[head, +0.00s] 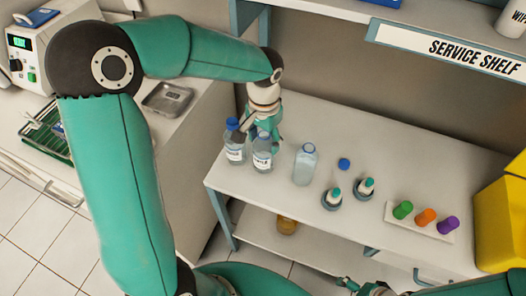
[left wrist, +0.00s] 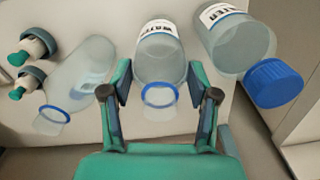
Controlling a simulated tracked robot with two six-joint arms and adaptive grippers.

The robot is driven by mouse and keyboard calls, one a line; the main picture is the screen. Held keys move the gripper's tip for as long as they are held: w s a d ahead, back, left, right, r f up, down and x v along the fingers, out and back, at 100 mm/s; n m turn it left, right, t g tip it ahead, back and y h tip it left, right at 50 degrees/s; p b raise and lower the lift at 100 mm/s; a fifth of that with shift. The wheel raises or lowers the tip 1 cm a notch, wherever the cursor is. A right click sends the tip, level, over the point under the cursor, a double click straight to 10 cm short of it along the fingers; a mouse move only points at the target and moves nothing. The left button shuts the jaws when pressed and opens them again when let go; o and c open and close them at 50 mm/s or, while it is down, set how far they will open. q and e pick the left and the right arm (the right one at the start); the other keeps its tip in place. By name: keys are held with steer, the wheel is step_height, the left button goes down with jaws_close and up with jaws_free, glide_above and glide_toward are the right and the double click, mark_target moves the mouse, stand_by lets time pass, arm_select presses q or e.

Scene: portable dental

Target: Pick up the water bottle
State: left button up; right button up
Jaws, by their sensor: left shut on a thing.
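Two clear bottles with white labels stand side by side at the left end of the service shelf's top. My left gripper (head: 264,134) is over the right one, the water bottle (head: 262,157). In the left wrist view this bottle (left wrist: 160,55) has a blue ring at its neck, with a finger on each side. My left gripper (left wrist: 160,98) is shut on it. The other labelled bottle (head: 235,152) has a blue cap and stands close on the left; it also shows in the left wrist view (left wrist: 240,45). My right gripper (head: 368,287) shows only in part at the bottom edge.
An unlabelled bottle (head: 304,165) stands to the right on the shelf top (head: 330,120). Beyond it are a blue cap (head: 344,164), two small dropper bottles (head: 331,198) and a tray with green, orange and purple items (head: 420,222). A yellow bin (head: 503,220) stands far right.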

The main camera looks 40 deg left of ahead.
arm_select(q)
jaws_close()
steer(key=shift+r, duration=0.1)
